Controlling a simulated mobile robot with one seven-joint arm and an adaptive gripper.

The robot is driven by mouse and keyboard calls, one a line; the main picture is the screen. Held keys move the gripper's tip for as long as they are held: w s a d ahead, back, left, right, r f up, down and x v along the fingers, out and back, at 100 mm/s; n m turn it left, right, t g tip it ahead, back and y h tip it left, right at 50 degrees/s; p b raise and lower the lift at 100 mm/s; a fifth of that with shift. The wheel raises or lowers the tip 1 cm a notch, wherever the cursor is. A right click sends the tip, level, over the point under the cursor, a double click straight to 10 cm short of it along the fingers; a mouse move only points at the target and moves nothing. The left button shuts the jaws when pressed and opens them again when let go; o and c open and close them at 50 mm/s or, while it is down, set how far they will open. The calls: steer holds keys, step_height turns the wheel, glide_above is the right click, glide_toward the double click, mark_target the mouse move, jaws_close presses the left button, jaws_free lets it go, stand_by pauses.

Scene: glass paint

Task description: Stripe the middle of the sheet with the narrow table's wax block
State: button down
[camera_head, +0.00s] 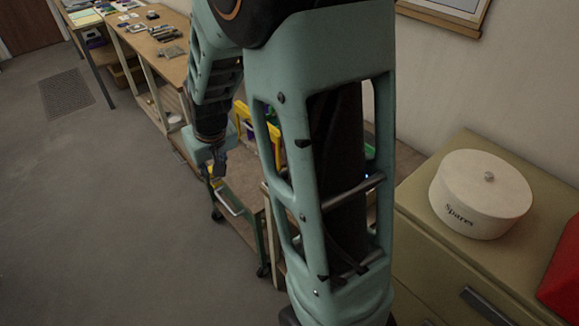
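My gripper (214,168) hangs at the end of my arm, left of the middle of the view, in front of a low wheeled cart. It is small and dark here, and I cannot tell whether its fingers are open or shut. A small yellow patch shows beside the fingertips, and I cannot tell whether it is held or lies behind them. A long wooden table (172,75) at the upper left bears several small flat items. I cannot make out the sheet or a wax block. My arm hides much of the middle of the view.
The green-framed cart (243,221) stands below my gripper, with a yellow frame (243,112) behind it. A round white box marked "Spares" (482,195) sits on an olive drawer cabinet (440,253) at the right, near a red object (563,268). The floor at left is clear around a grate (66,93).

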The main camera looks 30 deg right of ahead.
steer(key=s+d+f+n+g+h+b, duration=0.3)
steer(key=s+d+f+n+g+b, duration=0.25)
steer(key=d+f+n, duration=0.35)
steer(key=w+d+r+n+t+h+b, duration=0.1)
steer(key=d+r+n+t+h+b, duration=0.2)
steer(key=d+n+h+b, duration=0.4)
steer(key=shift+w+d+r+n+h, duration=0.2)
steer(key=shift+w+d+n+h, duration=0.3)
steer(key=shift+d+n, duration=1.8)
steer(key=shift+s+d+m, duration=0.1)
steer(key=shift+d+m, duration=0.75)
steer(key=shift+m, duration=0.05)
steer(key=d+f+h+b, duration=0.1)
steer(key=d+h+b, duration=0.1)
steer(key=d+b, duration=0.3)
steer(key=shift+w+d, duration=0.45)
steer(key=shift+d, duration=0.4)
